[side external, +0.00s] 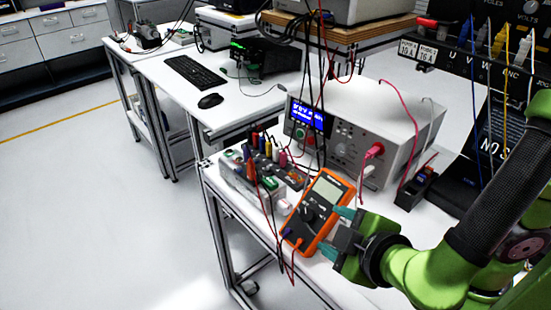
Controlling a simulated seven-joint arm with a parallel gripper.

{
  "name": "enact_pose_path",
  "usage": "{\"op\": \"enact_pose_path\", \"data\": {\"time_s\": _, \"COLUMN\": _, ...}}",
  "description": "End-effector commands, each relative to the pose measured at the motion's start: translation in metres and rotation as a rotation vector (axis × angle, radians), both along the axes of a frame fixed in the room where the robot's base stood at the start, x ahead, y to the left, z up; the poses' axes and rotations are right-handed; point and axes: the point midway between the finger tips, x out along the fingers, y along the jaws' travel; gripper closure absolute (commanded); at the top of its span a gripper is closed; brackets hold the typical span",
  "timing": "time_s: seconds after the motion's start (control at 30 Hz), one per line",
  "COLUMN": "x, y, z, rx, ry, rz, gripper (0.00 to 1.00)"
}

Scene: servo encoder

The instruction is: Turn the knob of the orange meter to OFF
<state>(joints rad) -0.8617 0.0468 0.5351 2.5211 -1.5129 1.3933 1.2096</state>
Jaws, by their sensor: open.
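The orange meter (322,205) lies tilted on the white bench, with its grey display at the upper end. Its dark round knob (308,213) sits in the middle of its face; the pointer and markings are too small to read. Red and dark leads run to its lower end. My gripper (337,232) comes in from the right, with teal fingertips close to the right edge of the meter. The gripper is open, with nothing seen between its fingers. I cannot tell whether a fingertip touches the meter's case.
A white bench instrument (405,130) with a blue screen stands behind the meter. A box with coloured plugs (265,165) stands to its left, with cables hanging around. A small black box (414,188) is at the right. The bench's front edge (250,235) is close to the meter.

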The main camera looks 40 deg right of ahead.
Motion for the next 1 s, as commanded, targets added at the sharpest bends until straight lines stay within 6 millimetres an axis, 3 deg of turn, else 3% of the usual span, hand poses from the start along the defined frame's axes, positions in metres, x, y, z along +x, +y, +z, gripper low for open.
{"op": "enact_pose_path", "data": {"time_s": 0.57, "x": 0.085, "y": -0.031, "z": -0.063, "rx": -0.006, "ry": 0.005, "rz": -0.005, "gripper": 0.41}}
{"op": "enact_pose_path", "data": {"time_s": 1.0, "x": 0.082, "y": -0.020, "z": -0.068, "rx": 0.001, "ry": -0.327, "rz": -0.363, "gripper": 0.41}}
